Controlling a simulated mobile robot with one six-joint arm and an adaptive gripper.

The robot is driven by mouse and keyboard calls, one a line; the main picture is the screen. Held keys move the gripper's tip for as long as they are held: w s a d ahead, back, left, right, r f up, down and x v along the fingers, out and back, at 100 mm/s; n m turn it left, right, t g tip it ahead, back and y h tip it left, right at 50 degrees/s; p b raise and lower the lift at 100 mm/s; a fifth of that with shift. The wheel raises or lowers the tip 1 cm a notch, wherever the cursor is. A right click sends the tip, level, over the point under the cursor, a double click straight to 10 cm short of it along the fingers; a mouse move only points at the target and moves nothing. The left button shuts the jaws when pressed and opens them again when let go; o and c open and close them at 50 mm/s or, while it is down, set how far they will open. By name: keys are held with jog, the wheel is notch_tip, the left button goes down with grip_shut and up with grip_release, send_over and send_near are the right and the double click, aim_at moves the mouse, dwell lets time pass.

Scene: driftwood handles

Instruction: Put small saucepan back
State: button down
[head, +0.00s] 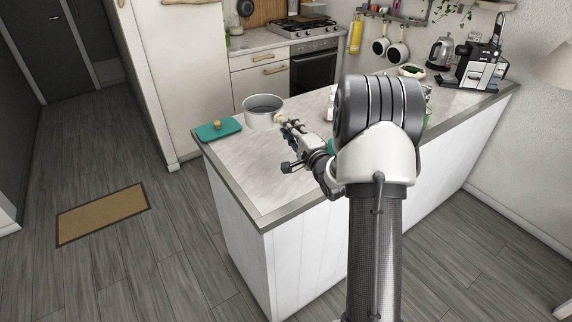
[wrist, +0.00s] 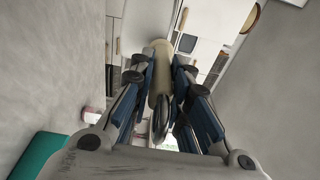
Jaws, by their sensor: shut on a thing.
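The small saucepan (head: 263,118) is a pale grey round pot with an open top, at the far left end of the island counter (head: 262,170). My gripper (head: 284,122) is at the pot's right side, shut on its pale handle. In the wrist view, the cream handle (wrist: 160,58) lies between the blue-padded fingers of my gripper (wrist: 162,85). A pale surface beyond the handle seems to be the pot's side. Whether the pot rests on the counter or hangs just above it, I cannot tell.
A teal board (head: 217,130) with a small knob lies left of the pot. Two white pans (head: 396,53) hang on the back wall. A stove (head: 303,27) stands behind. A coffee machine (head: 482,66) and kettle (head: 441,52) stand at right. The counter's front left is clear.

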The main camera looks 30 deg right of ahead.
notch_tip(320, 180, down, 13)
jog(key=b, duration=0.3)
jog(key=shift+f, duration=0.15)
jog(key=c, duration=2)
grip_release()
jog(key=shift+f+b, duration=0.2)
jog(key=shift+b, duration=0.15)
jog(key=o, duration=0.5)
jog(key=shift+r, duration=0.1)
